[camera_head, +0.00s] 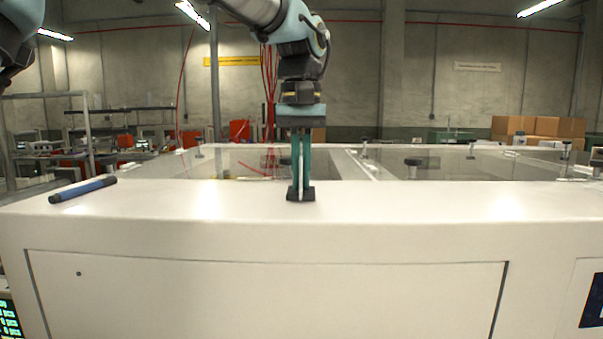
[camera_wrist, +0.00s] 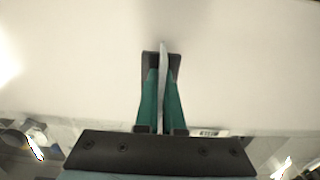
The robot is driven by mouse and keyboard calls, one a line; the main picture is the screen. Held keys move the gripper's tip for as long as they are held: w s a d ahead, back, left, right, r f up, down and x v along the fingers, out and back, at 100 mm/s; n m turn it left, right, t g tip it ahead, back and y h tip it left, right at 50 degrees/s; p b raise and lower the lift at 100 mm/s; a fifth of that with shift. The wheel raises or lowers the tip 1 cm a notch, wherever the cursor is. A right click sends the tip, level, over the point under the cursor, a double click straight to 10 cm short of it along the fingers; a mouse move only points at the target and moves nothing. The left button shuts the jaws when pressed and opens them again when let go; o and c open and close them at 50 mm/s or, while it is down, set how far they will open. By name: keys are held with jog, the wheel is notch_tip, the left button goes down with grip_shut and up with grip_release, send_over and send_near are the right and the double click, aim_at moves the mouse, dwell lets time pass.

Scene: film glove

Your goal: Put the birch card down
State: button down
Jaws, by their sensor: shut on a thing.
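The birch card (camera_wrist: 162,85) shows as a thin, pale strip, seen nearly edge-on between the two green fingers in the wrist view. In the head view only a narrow pale sliver of the card (camera_head: 301,160) shows between the fingers. My gripper (camera_head: 301,194) points straight down and is shut on the card; its dark fingertips also show in the wrist view (camera_wrist: 160,58). The fingertips are at or just above the white top (camera_head: 400,205) of a large cabinet. I cannot tell whether the card touches this surface. Most of the card's face is hidden.
A dark blue cylinder (camera_head: 83,190) lies on the white top at the far left. Behind my gripper are clear panels with black knobs (camera_head: 413,163). The white top is clear to the right of my gripper. Cardboard boxes (camera_head: 545,127) stand far back right.

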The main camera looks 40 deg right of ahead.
aim_at(301, 155)
jog(key=shift+f, duration=0.1)
jog(key=c, duration=1)
grip_release()
jog(key=shift+c, duration=0.2)
notch_tip(301, 155, up, 12)
jog(key=shift+r, duration=0.15)
jog(key=shift+r, duration=0.1)
